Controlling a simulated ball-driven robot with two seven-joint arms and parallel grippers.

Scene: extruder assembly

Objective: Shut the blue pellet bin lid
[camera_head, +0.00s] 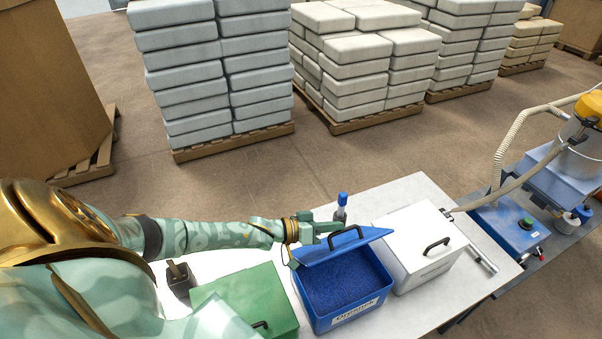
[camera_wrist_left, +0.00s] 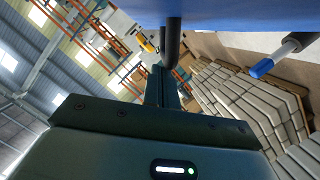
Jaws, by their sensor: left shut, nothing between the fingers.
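The blue pellet bin (camera_head: 317,319) stands on the white table with dark blue pellets showing inside. Its blue lid (camera_head: 322,252) is raised and tilted up along the back of the bin, with a black handle (camera_head: 345,237) on its outer side. My left gripper (camera_head: 328,228) is shut and empty at the lid's back left, close to the handle; I cannot tell whether it touches. In the left wrist view, the shut dark fingers (camera_wrist_left: 172,62) reach up to the blue lid surface (camera_wrist_left: 235,13). My right gripper is out of view.
A closed green bin (camera_head: 262,297) stands left of the blue bin, and a closed white bin (camera_head: 412,262) stands right. A blue-capped tool (camera_head: 342,205) stands upright behind the lid. A dark scoop-like item (camera_head: 179,277) is at the left. Stacked bags on pallets (camera_head: 232,140) stand beyond the table.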

